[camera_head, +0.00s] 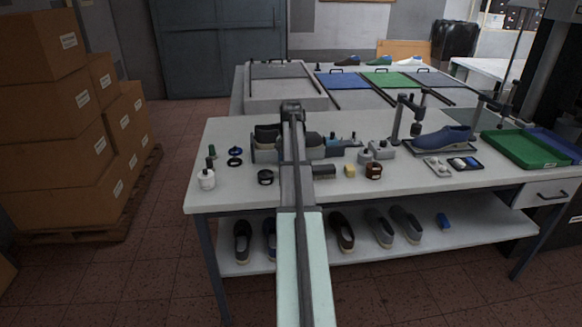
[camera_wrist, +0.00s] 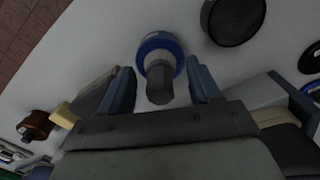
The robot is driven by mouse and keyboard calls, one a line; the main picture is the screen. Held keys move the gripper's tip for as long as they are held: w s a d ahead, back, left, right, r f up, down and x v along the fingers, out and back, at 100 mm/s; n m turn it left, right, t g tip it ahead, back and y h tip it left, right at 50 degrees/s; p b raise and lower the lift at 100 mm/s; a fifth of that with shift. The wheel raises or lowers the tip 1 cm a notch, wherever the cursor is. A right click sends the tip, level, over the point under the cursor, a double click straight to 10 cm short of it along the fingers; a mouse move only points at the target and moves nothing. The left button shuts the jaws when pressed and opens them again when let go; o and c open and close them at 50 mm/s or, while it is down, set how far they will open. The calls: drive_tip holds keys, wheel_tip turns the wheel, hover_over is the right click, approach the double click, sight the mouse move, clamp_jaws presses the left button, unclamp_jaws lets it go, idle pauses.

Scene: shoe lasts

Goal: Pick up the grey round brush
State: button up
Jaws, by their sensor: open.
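In the wrist view, a round piece with a dark grey many-sided knob and a blue ring (camera_wrist: 160,50) stands on the white table; it best fits the grey round brush. My gripper (camera_wrist: 162,80) is open, with one blue-grey finger on each side of the piece. The fingers appear apart from it, and I cannot tell how high they are above the table. In the head view my arm covers the middle of the table, and I cannot make out this piece or the fingertips there.
A black disc (camera_wrist: 233,18) lies close to the right finger. Beside the arm in the head view are a rectangular brush (camera_head: 324,172), a yellow block (camera_head: 350,171) and a brown roll (camera_head: 373,172). A white bottle (camera_head: 207,180) stands at the table's left.

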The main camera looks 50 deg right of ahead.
drive_tip(key=c, duration=1.1)
drive_tip(key=shift+r, duration=0.15)
